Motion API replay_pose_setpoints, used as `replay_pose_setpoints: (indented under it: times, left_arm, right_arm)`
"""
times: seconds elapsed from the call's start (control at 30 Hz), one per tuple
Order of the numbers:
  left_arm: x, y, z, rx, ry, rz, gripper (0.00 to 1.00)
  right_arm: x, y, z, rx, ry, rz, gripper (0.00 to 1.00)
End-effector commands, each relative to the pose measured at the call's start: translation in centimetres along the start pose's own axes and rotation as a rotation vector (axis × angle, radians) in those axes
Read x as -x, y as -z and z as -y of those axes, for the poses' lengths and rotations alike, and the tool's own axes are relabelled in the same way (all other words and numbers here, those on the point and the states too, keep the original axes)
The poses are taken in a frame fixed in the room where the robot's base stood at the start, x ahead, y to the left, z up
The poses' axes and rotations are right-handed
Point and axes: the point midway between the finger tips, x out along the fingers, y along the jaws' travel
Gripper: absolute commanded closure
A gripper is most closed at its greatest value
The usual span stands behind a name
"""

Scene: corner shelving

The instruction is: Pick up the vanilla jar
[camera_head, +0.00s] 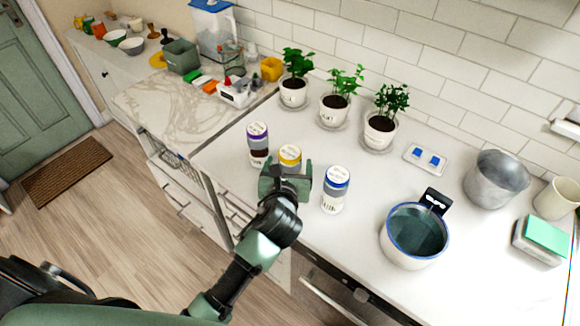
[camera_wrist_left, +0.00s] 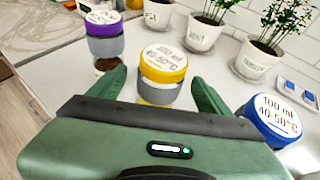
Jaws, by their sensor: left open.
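Three lidded jars stand in a row on the white counter: one with a purple band (camera_head: 258,139), one with a yellow band (camera_head: 290,155), and one with a blue band (camera_head: 336,186). No readable name shows which is vanilla. My left gripper (camera_head: 287,178) is open and at the yellow-banded jar, hiding its lower part. In the left wrist view, the yellow-banded jar (camera_wrist_left: 162,72) shows between the two spread fingers; I cannot tell whether they touch it. The purple jar (camera_wrist_left: 104,38) is to the left and the blue one (camera_wrist_left: 273,119) to the right. My right gripper is not in view.
Potted plants (camera_head: 338,105) line the back by the tiled wall. A blue-rimmed bowl (camera_head: 392,247), a metal pot (camera_head: 495,180), a mug (camera_head: 557,199) and a green-topped sponge (camera_head: 545,236) stand at right. The counter between the jars and plants is clear.

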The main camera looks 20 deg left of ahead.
Motion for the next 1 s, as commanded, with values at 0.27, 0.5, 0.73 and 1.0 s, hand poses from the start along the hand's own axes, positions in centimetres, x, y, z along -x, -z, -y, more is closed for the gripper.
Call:
replay_pose_setpoints:
  times: [0.27, 0.5, 0.73, 1.0]
  left_arm:
    - [-2.8, -0.1, 0.1, 0.002, 0.0, 0.0, 0.21]
    - [-2.8, 0.0, 0.0, 0.002, 0.0, 0.0, 0.32]
    - [-2.8, 0.0, 0.0, 0.002, 0.0, 0.0, 0.96]
    - [-2.8, -0.2, 0.0, 0.002, 0.0, 0.002, 1.0]
  right_arm:
    - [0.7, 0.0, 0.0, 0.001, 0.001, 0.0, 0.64]
    - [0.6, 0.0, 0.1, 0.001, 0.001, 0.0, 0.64]
    - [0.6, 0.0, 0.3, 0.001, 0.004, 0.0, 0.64]
    - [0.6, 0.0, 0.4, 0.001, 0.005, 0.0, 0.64]
